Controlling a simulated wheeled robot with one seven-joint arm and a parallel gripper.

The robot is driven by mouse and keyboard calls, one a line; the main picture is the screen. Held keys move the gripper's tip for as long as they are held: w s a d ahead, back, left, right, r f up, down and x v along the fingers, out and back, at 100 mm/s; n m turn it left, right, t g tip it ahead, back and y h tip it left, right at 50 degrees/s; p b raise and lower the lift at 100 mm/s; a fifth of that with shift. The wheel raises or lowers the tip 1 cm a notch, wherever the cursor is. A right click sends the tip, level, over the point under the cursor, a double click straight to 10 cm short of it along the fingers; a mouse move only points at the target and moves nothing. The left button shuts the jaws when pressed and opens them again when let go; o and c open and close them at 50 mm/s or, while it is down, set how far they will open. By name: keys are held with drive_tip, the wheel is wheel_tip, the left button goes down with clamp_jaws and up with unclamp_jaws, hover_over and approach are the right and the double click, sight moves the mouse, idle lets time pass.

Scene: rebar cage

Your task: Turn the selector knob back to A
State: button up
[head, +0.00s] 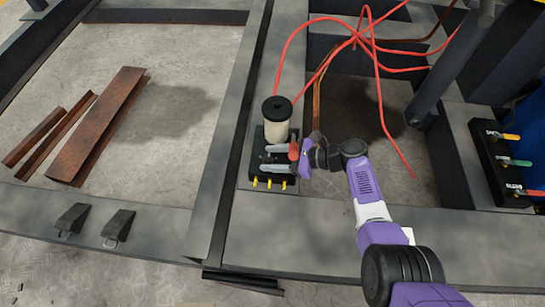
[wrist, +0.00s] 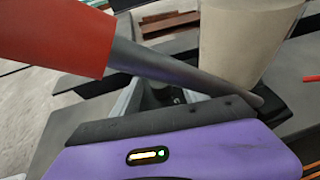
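A black valve block (head: 258,175) sits on the grey steel frame, with a cream cylinder (head: 276,122) with a black lid at its back. Two grey levers lie across its top, and a red grip (head: 293,151) is at the right end of the rear one. The red grip (wrist: 55,35) and its dark grey shaft cross close in front of the wrist view. I cannot make out a knob marked A. My purple gripper (head: 304,154) is at the block's right side, beside or touching the red grip. Its finger gap is hidden, so I cannot tell whether it holds anything.
Red hoses (head: 380,90) loop behind and right of the block. Another black block (head: 500,165) with coloured levers stands at the far right. Rusty steel channels (head: 105,125) lie on the left floor. Two dark wedge-shaped pieces (head: 117,226) sit on the front left beam.

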drive_tip(key=p+v, duration=0.3)
drive_tip(key=v, duration=0.3)
drive_tip(key=shift+d+r, duration=0.2)
drive_tip(key=shift+d, duration=0.1)
drive_tip(key=shift+s+d+r, duration=0.1)
drive_tip(key=shift+s+d, duration=0.1)
drive_tip(key=shift+d, duration=0.35)
